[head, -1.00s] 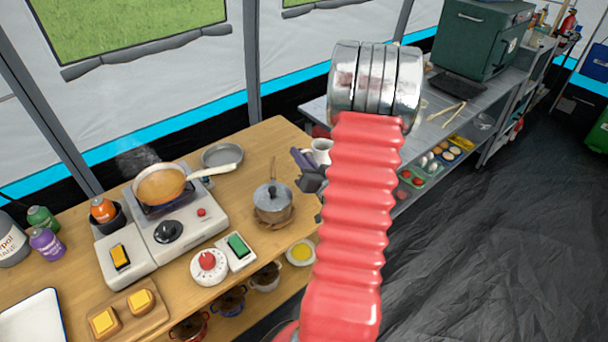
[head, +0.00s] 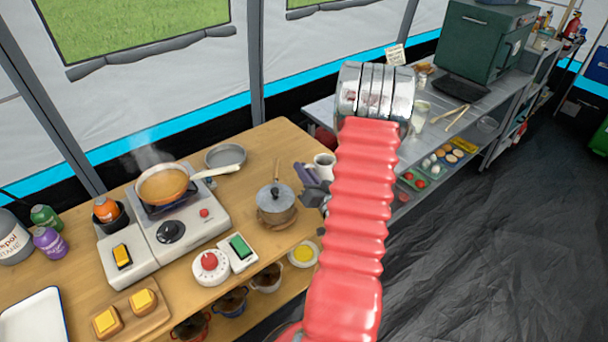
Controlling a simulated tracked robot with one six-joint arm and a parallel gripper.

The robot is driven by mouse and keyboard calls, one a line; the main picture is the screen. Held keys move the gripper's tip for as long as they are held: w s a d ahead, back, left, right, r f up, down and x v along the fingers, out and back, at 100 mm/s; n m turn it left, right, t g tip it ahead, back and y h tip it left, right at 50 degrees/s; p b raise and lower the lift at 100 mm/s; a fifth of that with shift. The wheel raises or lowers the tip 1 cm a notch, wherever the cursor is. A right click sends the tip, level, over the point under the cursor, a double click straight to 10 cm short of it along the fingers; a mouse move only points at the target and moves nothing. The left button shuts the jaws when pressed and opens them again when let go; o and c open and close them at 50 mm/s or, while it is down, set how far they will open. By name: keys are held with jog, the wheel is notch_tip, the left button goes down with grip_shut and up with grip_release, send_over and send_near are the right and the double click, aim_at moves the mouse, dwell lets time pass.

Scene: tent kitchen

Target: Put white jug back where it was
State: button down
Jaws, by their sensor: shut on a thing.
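The white jug (head: 325,165) shows between the wooden table's right end and my red arm, with its dark open top facing up. It looks upright. My gripper (head: 311,176), with dark grey and purple parts, is at the jug's left side and shut on it. My arm hides the jug's right edge and part of the wrist. I cannot tell how high the jug is above the surfaces below it.
The wooden table (head: 100,275) holds a stove (head: 185,228) with a steaming pan (head: 165,185), a lidded pot (head: 275,203), a timer (head: 210,266) and an empty grey pan (head: 225,156). A metal counter (head: 435,125) with a green oven (head: 484,45) stands behind my arm. The dark floor at right is clear.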

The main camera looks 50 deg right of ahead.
jog(key=shift+f, duration=0.85)
jog(key=c, duration=1.8)
grip_release()
jog(key=shift+f, duration=0.1)
jog(key=v, duration=1.2)
jog(key=shift+s, duration=0.1)
